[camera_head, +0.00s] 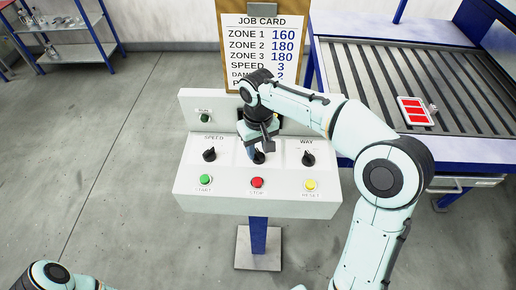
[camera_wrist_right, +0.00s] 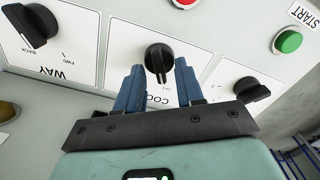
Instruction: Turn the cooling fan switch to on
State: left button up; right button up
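The cooling fan switch (camera_wrist_right: 159,57) is a black rotary knob in the middle of the panel. In the right wrist view its label is upside down and partly hidden. Its raised grip lies roughly upright in that picture. My right gripper (camera_wrist_right: 157,80) is open, with one blue finger on each side of the knob's lower part. I cannot tell whether the fingers touch it. In the head view my right gripper (camera_head: 259,153) comes down over the middle knob and hides most of it. My left gripper is out of view; only part of my left arm shows at bottom left.
A SPEED knob (camera_head: 209,154) and a WAY knob (camera_head: 308,158) flank the switch. Green START (camera_head: 204,180), red STOP (camera_head: 257,182) and yellow RESET (camera_head: 310,185) buttons sit below. A job card (camera_head: 262,50) stands behind the panel. A roller conveyor (camera_head: 370,85) is at right.

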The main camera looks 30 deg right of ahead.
jog(key=shift+f, duration=0.15)
grip_shut()
jog(key=shift+m, duration=0.3)
jog(key=m, duration=0.4)
jog(key=shift+m, duration=0.4)
jog(key=m, duration=0.6)
jog(key=shift+s+d, duration=0.1)
jog(key=shift+d, duration=0.05)
jog(key=shift+m, duration=0.4)
